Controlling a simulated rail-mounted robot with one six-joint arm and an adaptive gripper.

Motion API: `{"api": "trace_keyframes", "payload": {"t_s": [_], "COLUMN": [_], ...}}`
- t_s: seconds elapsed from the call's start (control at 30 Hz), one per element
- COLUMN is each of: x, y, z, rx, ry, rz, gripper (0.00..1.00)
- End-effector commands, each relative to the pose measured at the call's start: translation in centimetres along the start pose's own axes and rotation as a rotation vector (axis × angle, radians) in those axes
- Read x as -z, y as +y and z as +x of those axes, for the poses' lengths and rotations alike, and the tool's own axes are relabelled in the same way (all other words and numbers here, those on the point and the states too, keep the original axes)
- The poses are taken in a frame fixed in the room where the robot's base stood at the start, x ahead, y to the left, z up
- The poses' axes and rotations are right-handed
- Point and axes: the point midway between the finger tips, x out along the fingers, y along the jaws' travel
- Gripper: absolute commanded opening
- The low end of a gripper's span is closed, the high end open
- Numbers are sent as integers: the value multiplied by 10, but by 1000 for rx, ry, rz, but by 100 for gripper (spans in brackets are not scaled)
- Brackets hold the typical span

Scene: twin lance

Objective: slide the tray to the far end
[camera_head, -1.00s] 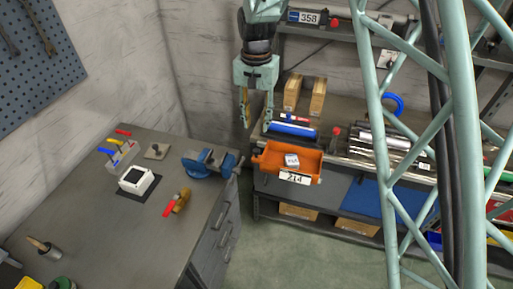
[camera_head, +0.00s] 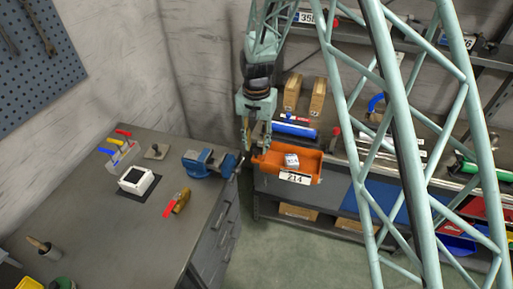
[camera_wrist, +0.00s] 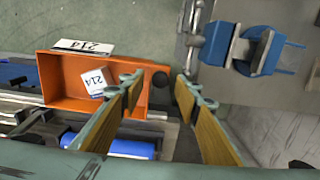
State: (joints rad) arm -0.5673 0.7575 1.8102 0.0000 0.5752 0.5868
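The orange tray (camera_head: 311,164) with a white 214 label sits at the left end of the back bench. A small white block (camera_head: 291,160) lies in it. The tray also shows at left in the wrist view (camera_wrist: 64,82), with the block (camera_wrist: 97,82) inside. My gripper (camera_head: 256,148) is low at the tray's left end. In the wrist view my gripper (camera_wrist: 158,82) is open, its two yellow-padded fingers apart.
A blue vise (camera_head: 208,163) stands on the left workbench, close to my gripper; it also shows at upper right in the wrist view (camera_wrist: 258,50). A blue cylinder (camera_head: 293,130) lies behind the tray. Metal rods and bars lie along the bench to the right.

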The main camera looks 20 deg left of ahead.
Motion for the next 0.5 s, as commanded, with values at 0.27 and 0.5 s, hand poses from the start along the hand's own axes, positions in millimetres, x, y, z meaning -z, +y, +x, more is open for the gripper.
{"api": "trace_keyframes", "payload": {"t_s": [0.27,0.5], "x": [0,0], "y": [0,0], "z": [16,18], "rx": [0,1], "ry": [0,1], "rz": [0,0], "gripper": [30,30]}}
